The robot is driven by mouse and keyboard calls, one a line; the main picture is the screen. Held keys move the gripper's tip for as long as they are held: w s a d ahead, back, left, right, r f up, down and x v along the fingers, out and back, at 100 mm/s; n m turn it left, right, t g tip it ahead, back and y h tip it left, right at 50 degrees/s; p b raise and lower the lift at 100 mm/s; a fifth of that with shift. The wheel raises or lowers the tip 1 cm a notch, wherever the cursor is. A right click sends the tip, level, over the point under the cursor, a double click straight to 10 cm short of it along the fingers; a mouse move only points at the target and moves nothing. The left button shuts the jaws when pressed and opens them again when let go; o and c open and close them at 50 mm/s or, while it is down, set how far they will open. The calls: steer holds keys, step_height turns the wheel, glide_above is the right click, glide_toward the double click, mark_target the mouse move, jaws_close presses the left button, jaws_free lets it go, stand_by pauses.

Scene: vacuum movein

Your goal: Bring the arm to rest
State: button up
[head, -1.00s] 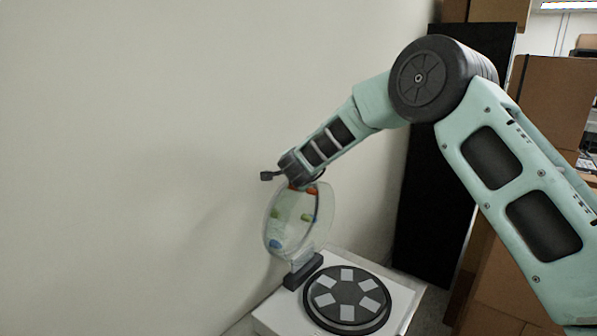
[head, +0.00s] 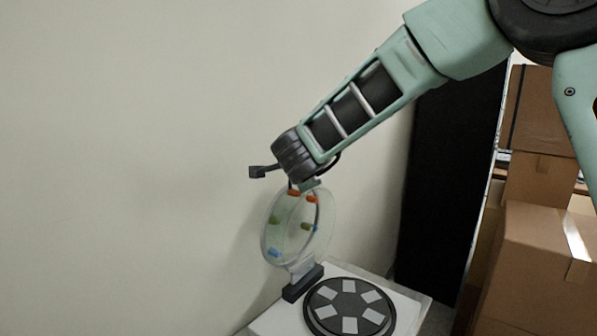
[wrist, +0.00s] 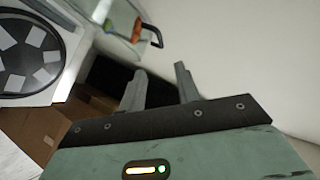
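My gripper (wrist: 160,76) shows in the wrist view with its two fingers apart and nothing visible between them. In the head view my arm reaches down from the upper right to the wrist (head: 298,155); the fingers cannot be made out there. The wrist appears just above a clear round cover (head: 295,230) with small coloured pieces on it, standing upright on a dark hinge block. Whether they touch cannot be told in the head view. In the wrist view the cover (wrist: 118,18), with a black handle, is beyond the fingers and apart from them.
A black round plate with several grey pads (head: 350,308) lies on a white machine (head: 408,305), below the cover. A pale wall is behind and left. A tall black panel (head: 445,180) and stacked cardboard boxes (head: 540,255) stand at the right.

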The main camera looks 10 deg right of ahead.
steer(key=s+a+f+n+g+y+b, duration=0.25)
steer(key=s+a+f+n+y, duration=0.2)
steer(key=s+a+n, duration=0.4)
steer(key=s+a+f+n+g+y+b, duration=0.25)
steer(key=s+a+f+n+y, duration=0.2)
steer(key=s, duration=0.65)
steer(key=s+d+f+n+g+h+b, duration=0.1)
steer(key=s+d+f+n+g, duration=0.3)
steer(key=s, duration=0.7)
steer(key=s+d+f+n+g+h+b, duration=0.1)
steer(key=s+d+f+n+g+h, duration=0.2)
steer(key=s, duration=0.9)
steer(key=d+f+n+h, duration=0.1)
steer(key=d+f+n, duration=0.2)
steer(key=d+f, duration=0.1)
steer(key=shift+s+f+g, duration=0.15)
steer(key=shift+f+g, duration=0.1)
steer(key=shift+g, duration=0.15)
